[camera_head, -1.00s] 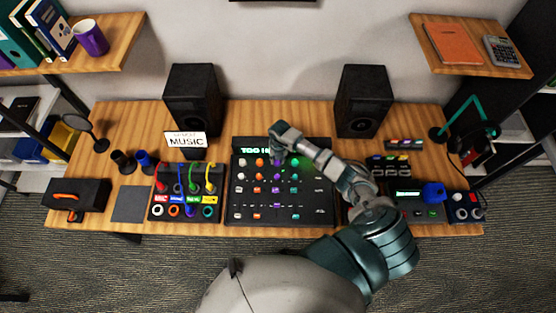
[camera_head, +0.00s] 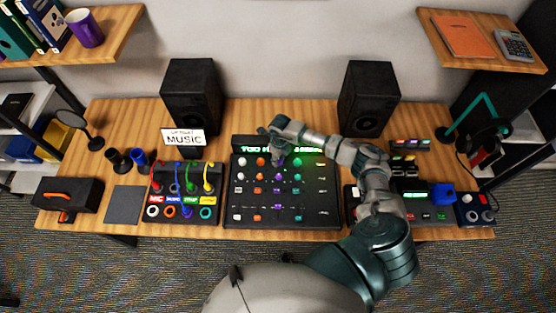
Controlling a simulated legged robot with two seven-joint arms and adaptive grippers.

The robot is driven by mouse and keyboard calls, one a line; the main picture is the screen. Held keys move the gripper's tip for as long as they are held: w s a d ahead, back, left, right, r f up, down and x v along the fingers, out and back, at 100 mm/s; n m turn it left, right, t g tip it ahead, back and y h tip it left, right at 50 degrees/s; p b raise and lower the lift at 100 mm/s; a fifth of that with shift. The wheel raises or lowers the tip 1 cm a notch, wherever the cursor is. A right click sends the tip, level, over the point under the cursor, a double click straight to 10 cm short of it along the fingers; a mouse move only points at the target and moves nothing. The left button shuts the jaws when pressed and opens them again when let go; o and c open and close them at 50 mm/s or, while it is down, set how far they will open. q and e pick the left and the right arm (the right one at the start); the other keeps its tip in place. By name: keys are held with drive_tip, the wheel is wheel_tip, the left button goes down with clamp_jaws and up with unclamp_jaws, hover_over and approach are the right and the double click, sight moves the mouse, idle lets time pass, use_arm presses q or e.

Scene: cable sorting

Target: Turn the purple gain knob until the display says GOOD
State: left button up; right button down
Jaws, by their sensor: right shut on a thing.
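The black mixer (camera_head: 234,214) lies in the middle of the desk, with rows of white, orange, purple and green knobs. Its display (camera_head: 252,146) has green text starting with "TOO"; my arm hides part of the rest, and I cannot read it fully. My right gripper (camera_head: 278,158) points down at the purple column of the top knob row, shut on the purple gain knob, which it mostly covers. Another purple knob (camera_head: 277,190) shows lower in the same column. My left gripper is not in view.
Two black speakers (camera_head: 191,97) (camera_head: 368,98) stand behind the mixer.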

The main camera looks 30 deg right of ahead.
sight(280, 159)
drive_tip(key=shift+s+f+n+b, duration=0.25)
drive_tip(key=shift+n+b, duration=0.15)
drive_tip(key=shift+n, duration=0.4)
drive_tip(key=shift+d, duration=0.1)
drive_tip(key=c, duration=0.9)
unclamp_jaws()
drive_tip(key=shift+r, duration=0.15)
drive_tip(key=shift+o, duration=0.2)
drive_tip(key=shift+r, duration=0.1)
drive_tip(key=shift+w+r, duration=0.15)
drive_tip(key=shift+d+r, duration=0.1)
drive_tip(key=shift+r, duration=0.3)
wheel_tip(280, 159, up, 7)
drive_tip(key=shift+d+f, duration=0.15)
drive_tip(key=shift+f, duration=0.05)
